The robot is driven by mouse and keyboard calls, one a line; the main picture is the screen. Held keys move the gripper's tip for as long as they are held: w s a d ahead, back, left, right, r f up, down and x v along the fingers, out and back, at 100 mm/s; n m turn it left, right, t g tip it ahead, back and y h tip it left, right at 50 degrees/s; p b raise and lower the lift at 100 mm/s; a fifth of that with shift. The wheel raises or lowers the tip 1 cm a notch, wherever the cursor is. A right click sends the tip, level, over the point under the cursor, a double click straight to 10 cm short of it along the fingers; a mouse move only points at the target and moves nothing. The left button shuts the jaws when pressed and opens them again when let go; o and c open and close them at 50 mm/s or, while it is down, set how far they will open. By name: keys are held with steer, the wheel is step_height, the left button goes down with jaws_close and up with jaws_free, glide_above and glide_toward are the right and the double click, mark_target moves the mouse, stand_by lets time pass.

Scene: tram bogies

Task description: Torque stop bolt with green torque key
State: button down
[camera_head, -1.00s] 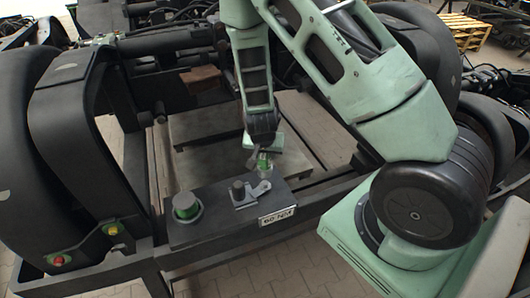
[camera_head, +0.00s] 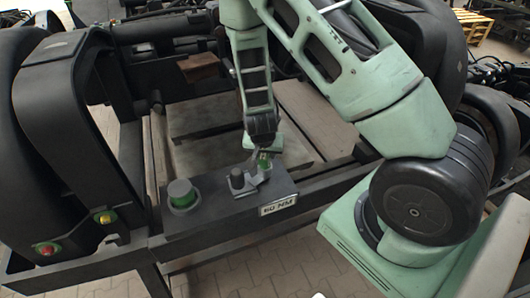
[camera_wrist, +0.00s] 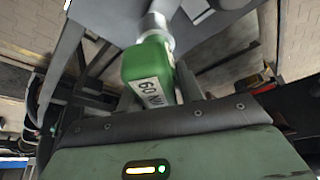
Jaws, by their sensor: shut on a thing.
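My gripper (camera_head: 265,150) is at the lower end of my hanging arm, above the right end of a dark box marked 60 NM. It is shut on the green torque key (camera_head: 265,166). In the wrist view, the key (camera_wrist: 150,70) shows a green body, a white label reading 60 N and more, and a silver end pointing up the picture. The fingertips are mostly hidden by the key and the gripper body. Whether the key's silver end touches the box or its bracket, I cannot tell. I cannot pick out the stop bolt.
The dark box (camera_head: 220,212) carries a green-banded round cap (camera_head: 182,194), a dark knob (camera_head: 237,179) and a grey bracket beside the key. A yellow and a red button (camera_head: 46,250) sit on the black frame at left. Large black curved bogie parts stand left and right.

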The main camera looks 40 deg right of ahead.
steer(key=shift+f, duration=0.2)
steer(key=shift+r, duration=0.15)
steer(key=shift+m+p, duration=0.4)
steer(key=shift+p, duration=0.05)
steer(key=shift+m+g+p, duration=0.3)
steer(key=shift+m+p, duration=0.15)
steer(key=shift+m, duration=0.05)
steer(key=shift+m+h+p, duration=0.3)
steer(key=shift+m+p, duration=0.4)
steer(key=shift+p, duration=0.1)
steer(key=shift+m+g+p, duration=0.4)
steer(key=shift+m+p, duration=0.3)
steer(key=shift+p, duration=0.2)
steer(key=shift+s+m+g+h+p, duration=0.1)
steer(key=shift+m+g+h+p, duration=0.4)
steer(key=shift+m+p, duration=1.9)
